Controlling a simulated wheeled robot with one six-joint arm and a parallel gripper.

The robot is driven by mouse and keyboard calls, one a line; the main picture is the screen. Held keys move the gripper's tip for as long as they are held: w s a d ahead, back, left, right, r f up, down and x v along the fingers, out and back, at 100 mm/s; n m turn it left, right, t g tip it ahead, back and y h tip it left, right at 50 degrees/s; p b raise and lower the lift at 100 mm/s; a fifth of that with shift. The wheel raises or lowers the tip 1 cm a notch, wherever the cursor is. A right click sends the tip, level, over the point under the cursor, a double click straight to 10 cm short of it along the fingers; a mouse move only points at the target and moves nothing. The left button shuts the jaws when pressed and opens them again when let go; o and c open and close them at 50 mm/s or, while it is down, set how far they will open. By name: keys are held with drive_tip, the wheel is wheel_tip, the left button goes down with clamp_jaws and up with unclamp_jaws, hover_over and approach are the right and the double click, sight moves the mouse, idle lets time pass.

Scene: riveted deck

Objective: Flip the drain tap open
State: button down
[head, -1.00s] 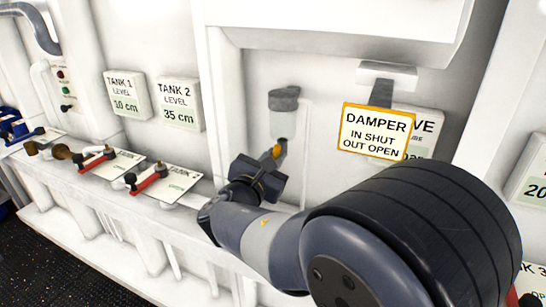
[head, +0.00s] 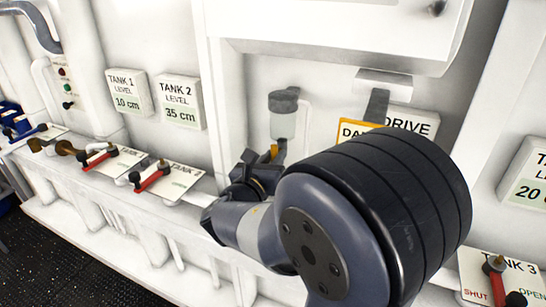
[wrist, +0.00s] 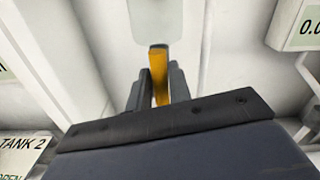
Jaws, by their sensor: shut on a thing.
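The drain tap is a yellow-orange lever (wrist: 158,90) directly below a pale, see-through bowl (wrist: 165,20) in the wrist view. In the head view the tap (head: 274,151) shows as a small yellow piece under the bowl (head: 283,122), which has a dark grey cap (head: 284,97). My gripper (wrist: 159,72) has one dark finger on each side of the lever and is shut on it. In the head view my gripper (head: 277,156) is small and partly hides the tap. The lever looks roughly upright in the wrist view.
Red-handled valves (head: 152,176) line the ledge at left, under TANK 1 (head: 126,93) and TANK 2 (head: 180,102) level plates. A yellow-edged damper sign (head: 352,131) hangs right of the bowl, mostly behind my arm. A TANK 3 valve plate (head: 520,279) is at lower right.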

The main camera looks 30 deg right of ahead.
drive_tip(key=c, duration=1.3)
unclamp_jaws()
drive_tip(key=b+v, duration=0.2)
drive_tip(key=v, duration=0.8)
drive_tip(key=shift+s+a, duration=0.3)
drive_tip(key=shift+w+d, duration=0.1)
drive_tip(key=shift+p+x, duration=1)
drive_tip(key=shift+x, duration=4.3)
